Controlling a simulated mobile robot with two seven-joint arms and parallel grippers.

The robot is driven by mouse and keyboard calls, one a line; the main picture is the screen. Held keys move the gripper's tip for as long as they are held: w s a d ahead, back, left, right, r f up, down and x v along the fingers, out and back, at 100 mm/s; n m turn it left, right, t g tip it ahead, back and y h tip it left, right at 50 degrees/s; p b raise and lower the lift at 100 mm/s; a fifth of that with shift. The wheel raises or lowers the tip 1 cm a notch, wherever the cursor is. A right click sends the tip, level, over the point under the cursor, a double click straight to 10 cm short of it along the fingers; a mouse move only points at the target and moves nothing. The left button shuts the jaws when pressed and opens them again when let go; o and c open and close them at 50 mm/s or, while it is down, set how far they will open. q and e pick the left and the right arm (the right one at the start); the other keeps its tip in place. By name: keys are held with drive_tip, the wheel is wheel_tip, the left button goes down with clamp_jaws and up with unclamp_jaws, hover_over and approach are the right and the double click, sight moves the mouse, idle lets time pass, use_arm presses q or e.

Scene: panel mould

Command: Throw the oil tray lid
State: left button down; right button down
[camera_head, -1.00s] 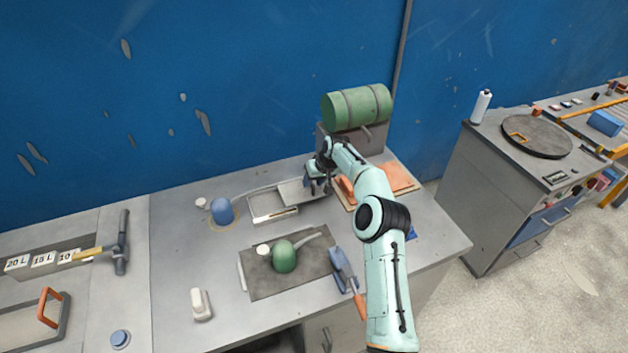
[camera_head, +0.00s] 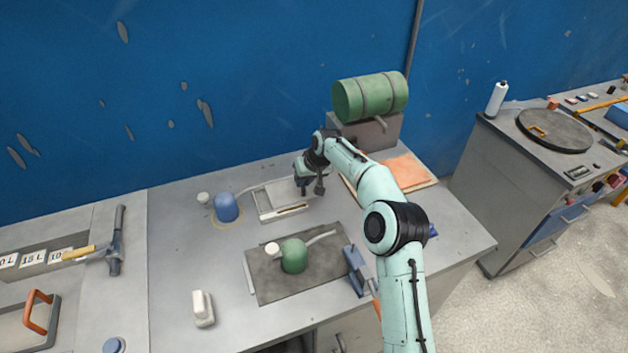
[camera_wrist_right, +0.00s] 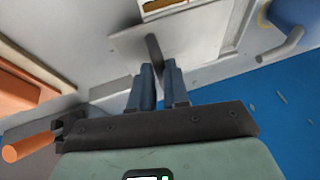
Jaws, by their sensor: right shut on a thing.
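The oil tray (camera_head: 267,216) is a shallow pale frame lying on the grey bench, between the blue oil can and the green drum stand. Its flat grey lid (camera_wrist_right: 120,42) lies over much of it; in the wrist view a strip of the tray's opening (camera_wrist_right: 166,6) still shows past the lid's edge. My right gripper (camera_head: 311,188) is at the right end of the tray. In the wrist view its fingers (camera_wrist_right: 158,72) are shut on the lid's dark upright handle (camera_wrist_right: 153,47). In the head view the hand partly hides the lid. My left gripper is not in view.
A blue oil can (camera_head: 226,208) stands left of the tray, its spout reaching toward it. A green can (camera_head: 294,256) stands on a dark mat (camera_head: 265,285) in front. The green drum (camera_head: 370,96) is behind, and an orange-topped board (camera_head: 408,170) lies right.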

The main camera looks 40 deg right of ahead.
sight(291, 198)
drive_tip(key=a, duration=0.2)
drive_tip(key=w+a, duration=0.1)
drive_tip(key=a, duration=0.1)
drive_tip(key=shift+w+a, duration=0.2)
drive_tip(key=shift+a, duration=0.1)
drive_tip(key=c, duration=1.1)
unclamp_jaws()
drive_tip(key=shift+a, duration=0.1)
drive_tip(key=shift+r, duration=0.15)
drive_tip(key=shift+s+r, duration=0.1)
drive_tip(key=shift+r, duration=0.2)
drive_tip(key=v, duration=1.2)
drive_tip(key=shift+s+r, duration=0.1)
drive_tip(key=shift+r, duration=0.1)
